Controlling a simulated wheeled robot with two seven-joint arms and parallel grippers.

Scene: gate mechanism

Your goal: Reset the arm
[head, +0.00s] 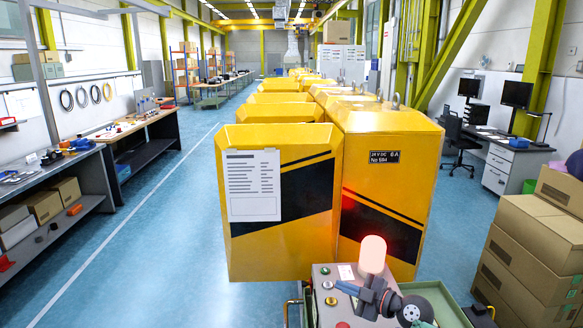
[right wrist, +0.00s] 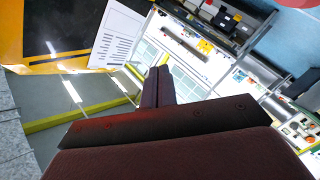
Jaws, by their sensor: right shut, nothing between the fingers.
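My right gripper (head: 340,285) shows at the bottom right of the head view, its fingers pointing left above a grey control box (head: 322,311). In the right wrist view its fingers (right wrist: 158,76) are together with nothing between them. The control box carries several small round buttons (head: 330,301) along its left side and a pale label. A lamp (head: 372,254) glowing pale red stands at the box's back, behind my gripper. My right gripper and wrist hide part of the box top. My left gripper is out of view.
Large yellow cabinets (head: 285,235) stand just behind the box, one bearing a white sheet (head: 252,186). Cardboard boxes (head: 535,245) are stacked at the right. A workbench (head: 60,165) lines the left. The blue floor (head: 165,220) between bench and cabinets is clear.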

